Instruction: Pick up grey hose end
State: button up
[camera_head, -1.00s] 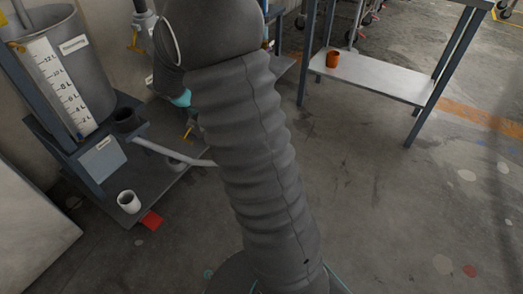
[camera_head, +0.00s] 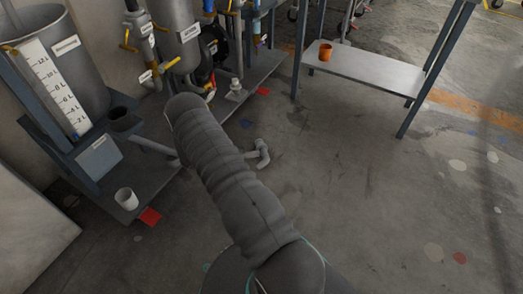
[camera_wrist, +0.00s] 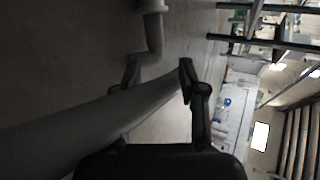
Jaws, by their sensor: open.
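The grey hose end (camera_head: 262,152) is a pale grey bent pipe with a collar, low over the floor just right of my arm in the head view. A grey hose (camera_head: 150,146) runs toward it from the left-hand stand, and my arm hides its middle. In the wrist view the bent hose end (camera_wrist: 153,32) shows at the top, beyond my gripper (camera_wrist: 158,73). My gripper is open, its two fingers apart. A long dark grey shape crosses below and between the fingers; I cannot tell whether it touches them. My gripper is hidden in the head view.
The left-hand stand (camera_head: 160,195) holds a graduated grey tank (camera_head: 85,70) and a white cup (camera_head: 126,198). Vessels and valves stand behind it. A steel table (camera_head: 365,72) with an orange cup (camera_head: 325,52) is at the back. The floor at right is clear.

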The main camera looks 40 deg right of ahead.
jog(key=shift+s+d+f+n, duration=0.15)
jog(key=shift+f+n, duration=0.1)
jog(key=shift+f, duration=0.25)
jog(key=shift+s+d+f+n, duration=0.1)
jog(key=shift+f+n, duration=0.15)
jog(key=shift+f, duration=0.25)
send_near(261, 152)
jog(key=x, duration=0.4)
jog(key=shift+s+f+b, duration=0.25)
jog(key=shift+f+b, duration=0.05)
jog(key=shift+f, duration=0.1)
jog(key=shift+w+b+x, duration=0.2)
jog(key=shift+b+x, duration=0.1)
jog(key=shift+x, duration=2.65)
jog(key=shift+d+r, duration=0.1)
jog(key=shift+r, duration=0.15)
grip_shut()
